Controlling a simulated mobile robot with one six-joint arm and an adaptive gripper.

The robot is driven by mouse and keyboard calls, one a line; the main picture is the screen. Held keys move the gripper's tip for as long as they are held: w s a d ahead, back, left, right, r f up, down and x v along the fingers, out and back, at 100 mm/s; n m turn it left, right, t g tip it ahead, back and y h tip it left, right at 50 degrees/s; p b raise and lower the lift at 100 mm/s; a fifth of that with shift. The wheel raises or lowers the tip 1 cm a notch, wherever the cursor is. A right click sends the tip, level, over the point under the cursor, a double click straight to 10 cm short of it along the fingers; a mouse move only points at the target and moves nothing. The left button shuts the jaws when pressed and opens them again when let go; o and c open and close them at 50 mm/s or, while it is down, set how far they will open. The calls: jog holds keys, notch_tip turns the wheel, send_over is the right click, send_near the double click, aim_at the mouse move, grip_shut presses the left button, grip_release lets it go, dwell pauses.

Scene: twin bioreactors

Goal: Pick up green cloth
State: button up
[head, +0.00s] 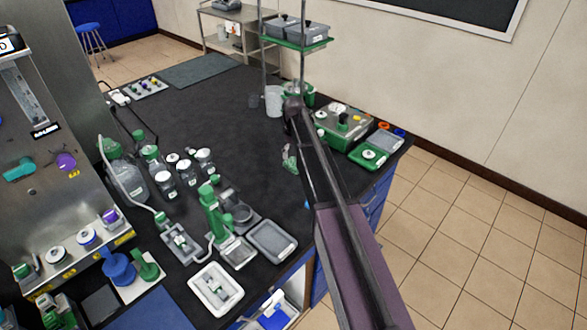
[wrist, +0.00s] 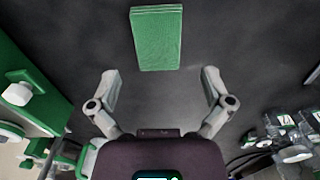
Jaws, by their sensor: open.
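The green cloth (wrist: 157,38) is a flat, folded rectangle lying on the dark bench top. It shows at the top middle of the wrist view, beyond my fingertips. My gripper (wrist: 160,76) is open, with its two fingers spread wide and nothing between them. The cloth is ahead of the gap between the fingers and apart from both. In the head view my arm crosses the right part of the bench, and I cannot clearly make out the cloth there.
Glass bottles (wrist: 290,130) stand at the right. In the head view, a green-and-steel unit (head: 343,121) stands at the bench's right edge. The dark bench (head: 215,108) is clear in its middle.

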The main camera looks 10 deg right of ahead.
aim_at(294, 163)
jog(key=shift+f, duration=0.15)
notch_tip(294, 163, down, 5)
jog(key=b, duration=0.5)
dwell(0.3)
dwell(0.5)
jog(key=c, duration=0.8)
